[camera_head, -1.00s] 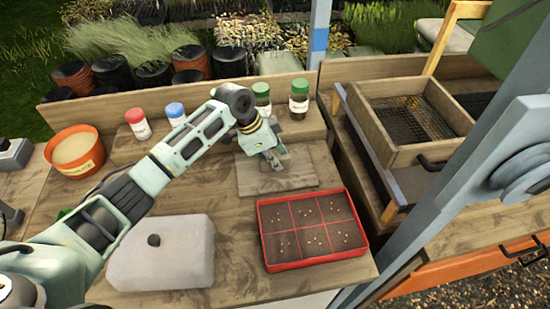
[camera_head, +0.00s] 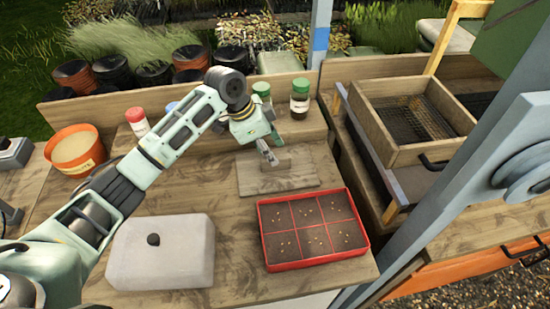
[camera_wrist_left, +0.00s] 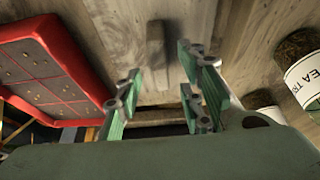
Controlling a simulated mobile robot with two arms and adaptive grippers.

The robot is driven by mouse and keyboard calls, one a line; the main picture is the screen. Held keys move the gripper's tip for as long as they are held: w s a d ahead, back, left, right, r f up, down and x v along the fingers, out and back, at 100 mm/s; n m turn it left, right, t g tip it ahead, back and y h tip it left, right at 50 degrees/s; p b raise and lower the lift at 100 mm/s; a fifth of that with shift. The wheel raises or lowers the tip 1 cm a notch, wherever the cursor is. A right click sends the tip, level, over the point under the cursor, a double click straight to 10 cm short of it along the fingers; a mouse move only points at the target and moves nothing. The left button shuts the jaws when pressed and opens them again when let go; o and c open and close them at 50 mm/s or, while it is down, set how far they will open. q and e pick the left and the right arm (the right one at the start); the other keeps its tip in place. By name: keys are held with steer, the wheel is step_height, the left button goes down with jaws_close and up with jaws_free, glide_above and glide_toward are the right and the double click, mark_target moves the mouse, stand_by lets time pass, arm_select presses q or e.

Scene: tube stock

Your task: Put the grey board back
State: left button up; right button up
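The grey board (camera_head: 300,178) lies flat on the wooden worktop behind the red seed tray, with a short block-like handle (camera_head: 276,164) on top. My left gripper (camera_head: 267,153) is just above and beside the handle. In the left wrist view the gripper (camera_wrist_left: 163,90) is open, its green fingers apart. The handle (camera_wrist_left: 156,50) shows beyond the fingertips, between the fingers' lines, and nothing is held. Whether a finger touches the handle is unclear. My right gripper is not in view.
The red tray (camera_head: 316,264) with soil cells stands in front of the board. A pale lidded box (camera_head: 190,270) is at front left. Green-capped jars (camera_head: 299,103) stand on the ledge behind. A wooden sieve box (camera_head: 400,153) is to the right.

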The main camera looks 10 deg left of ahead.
arm_select(q)
steer(key=v, duration=0.7)
steer(key=shift+a+r+b, duration=0.15)
steer(key=shift+r+b, duration=0.2)
steer(key=shift+b, duration=0.05)
steer(key=shift+s+f, duration=0.1)
